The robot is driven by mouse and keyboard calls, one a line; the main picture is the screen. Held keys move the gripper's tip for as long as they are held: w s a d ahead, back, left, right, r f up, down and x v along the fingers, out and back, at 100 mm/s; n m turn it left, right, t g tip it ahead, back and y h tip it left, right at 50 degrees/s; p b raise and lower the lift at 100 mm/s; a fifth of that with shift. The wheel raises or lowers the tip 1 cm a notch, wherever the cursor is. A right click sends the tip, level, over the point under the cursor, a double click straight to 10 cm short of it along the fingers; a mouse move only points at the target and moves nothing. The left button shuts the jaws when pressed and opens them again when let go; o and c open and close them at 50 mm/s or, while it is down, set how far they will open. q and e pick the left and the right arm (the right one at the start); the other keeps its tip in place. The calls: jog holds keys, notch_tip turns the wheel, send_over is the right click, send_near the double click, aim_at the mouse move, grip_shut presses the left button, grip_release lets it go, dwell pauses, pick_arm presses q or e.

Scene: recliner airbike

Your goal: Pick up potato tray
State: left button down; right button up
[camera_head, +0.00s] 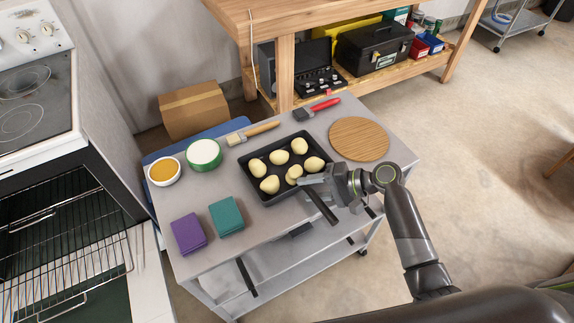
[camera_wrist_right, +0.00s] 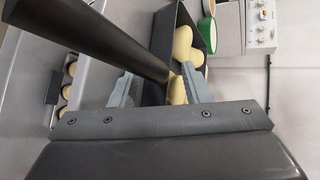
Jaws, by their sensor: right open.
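The black potato tray (camera_head: 250,187) lies on the grey cart top in the head view, with several pale potatoes (camera_head: 279,157) in it. Its wall (camera_wrist_right: 162,40) and some potatoes also show in the wrist view. A dark bar, apparently the tray's handle (camera_head: 322,207), sticks out from its near side and crosses the wrist view (camera_wrist_right: 105,40). My right gripper (camera_head: 312,181) is open at the tray's near right edge. Its two fingers (camera_wrist_right: 160,90) stand apart in the wrist view, close to the bar and a potato. I cannot tell whether they touch. My left gripper is not in view.
On the cart are a round wooden board (camera_head: 359,139), two brushes (camera_head: 252,133) (camera_head: 317,109), two bowls (camera_head: 204,154) (camera_head: 164,172), and purple (camera_head: 188,233) and teal (camera_head: 226,216) blocks. An oven with its door open (camera_head: 60,240) stands left. A workbench (camera_head: 285,70) stands behind.

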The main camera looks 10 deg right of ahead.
grip_shut()
dwell(0.4)
